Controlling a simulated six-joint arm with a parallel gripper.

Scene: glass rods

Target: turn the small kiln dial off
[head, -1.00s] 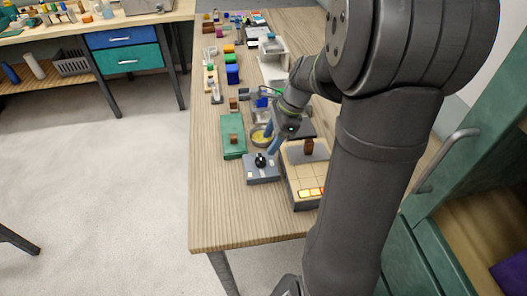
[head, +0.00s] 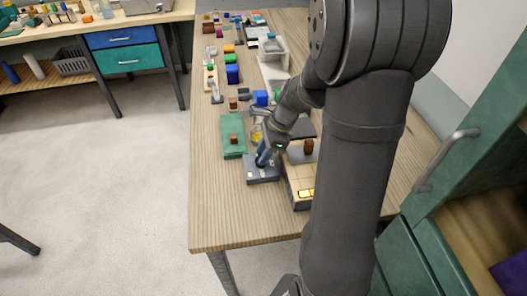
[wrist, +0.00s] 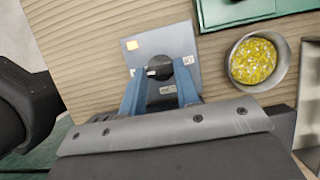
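The small kiln dial is a dark round knob (wrist: 160,70) on a flat grey-blue box (wrist: 185,40) with small pale labels and an orange square. In the head view the box (head: 262,178) sits near the table's front, and my gripper hides most of the knob. My gripper (head: 262,160) points down over it. In the wrist view its two blue fingers (wrist: 160,72) stand apart, one on each side of the knob. I cannot tell whether they touch it.
A tan tiled block (head: 300,178) with a glowing yellow patch stands close on the right. A green tray (head: 233,146) lies behind left. A bowl of yellow bits (wrist: 255,60) is near the box. The table's front left (head: 215,215) is clear.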

